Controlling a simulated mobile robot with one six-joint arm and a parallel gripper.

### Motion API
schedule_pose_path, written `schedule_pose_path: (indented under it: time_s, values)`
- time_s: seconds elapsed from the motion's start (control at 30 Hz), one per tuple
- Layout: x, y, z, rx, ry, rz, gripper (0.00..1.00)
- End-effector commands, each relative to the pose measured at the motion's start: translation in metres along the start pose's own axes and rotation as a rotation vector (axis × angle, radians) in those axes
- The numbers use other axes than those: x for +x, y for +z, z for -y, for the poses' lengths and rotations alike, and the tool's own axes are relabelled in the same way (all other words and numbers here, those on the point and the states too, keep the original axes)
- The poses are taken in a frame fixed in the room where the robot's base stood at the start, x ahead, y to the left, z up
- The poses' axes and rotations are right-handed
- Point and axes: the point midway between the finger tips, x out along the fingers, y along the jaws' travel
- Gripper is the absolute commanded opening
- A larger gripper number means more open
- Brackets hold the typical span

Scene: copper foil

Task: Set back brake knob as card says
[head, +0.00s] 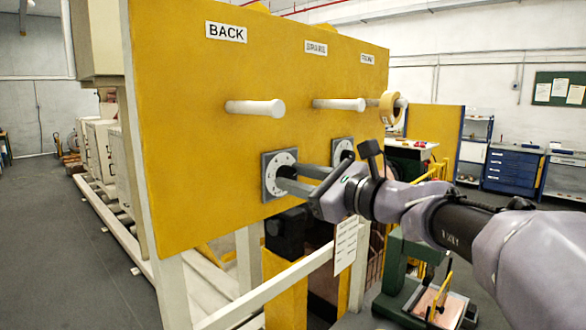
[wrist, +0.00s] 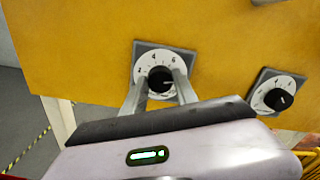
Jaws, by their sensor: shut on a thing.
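The back brake knob (wrist: 160,79) is black with a pale mark and sits on a white numbered dial (head: 278,174) with a grey plate, on the yellow panel (head: 190,120). It is below the BACK label (head: 226,32). The mark seems to point right, past the 6; the exact setting is hard to tell. My gripper (head: 283,179) is shut on this knob, one finger on each side, as the wrist view also shows. A white card (head: 345,244) with lines of text hangs below the panel, too small to read.
A second knob (wrist: 278,99) on its own dial is to the right. White pegs (head: 255,108) stick out above the dials, the right one carrying a yellow roll (head: 389,107). A white rail (head: 290,275) and a green stand (head: 400,270) are below.

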Motion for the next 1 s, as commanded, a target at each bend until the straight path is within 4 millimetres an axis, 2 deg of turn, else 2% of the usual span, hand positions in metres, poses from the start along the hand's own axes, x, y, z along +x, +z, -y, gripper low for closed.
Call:
schedule_pose_path:
  time_s: [0.3,0.77,0.8,0.9,1.0]
  values:
    - [0.0001,-0.0002,0.0002,0.085,0.0,-0.001,0.0]
    - [0.0001,-0.0007,0.0,0.096,0.0,-0.001,0.0]
    - [0.0001,-0.0007,0.0,0.096,0.0,-0.001,0.39]
    - [0.0001,-0.0006,0.0,0.096,0.0,0.0,0.56]
    - [0.0001,-0.0004,0.0001,0.095,0.0,0.0,0.56]
